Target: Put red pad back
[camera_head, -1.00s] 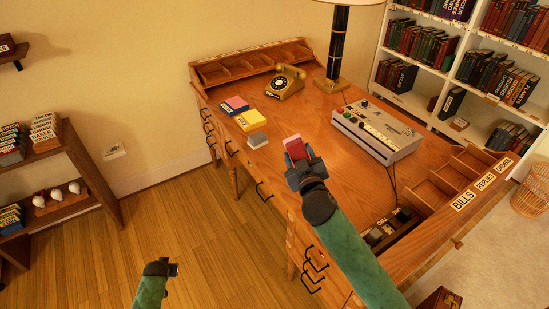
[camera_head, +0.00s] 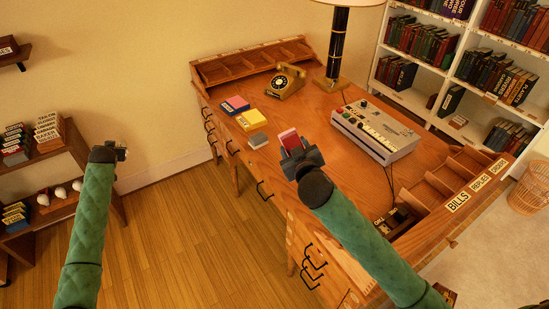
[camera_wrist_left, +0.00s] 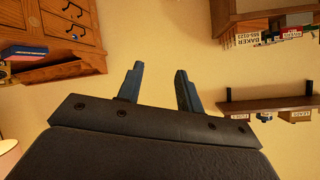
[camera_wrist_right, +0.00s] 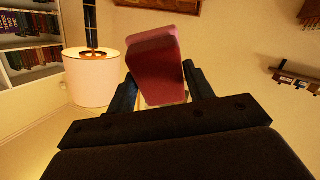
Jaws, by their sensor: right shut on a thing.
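The red pad (camera_head: 290,139) is held in my right gripper (camera_head: 298,155) over the front middle of the desk (camera_head: 320,185). In the right wrist view the pad (camera_wrist_right: 157,68) sits between the two fingers of that gripper (camera_wrist_right: 158,90), its end sticking out past them. My left gripper (camera_head: 117,152) is out over the floor, left of the desk. In the left wrist view its fingers (camera_wrist_left: 158,85) are apart with nothing between them.
A telephone (camera_head: 286,82), a lamp (camera_head: 334,55) and a button machine (camera_head: 375,130) stand behind. Labelled trays (camera_head: 465,180) line the right edge.

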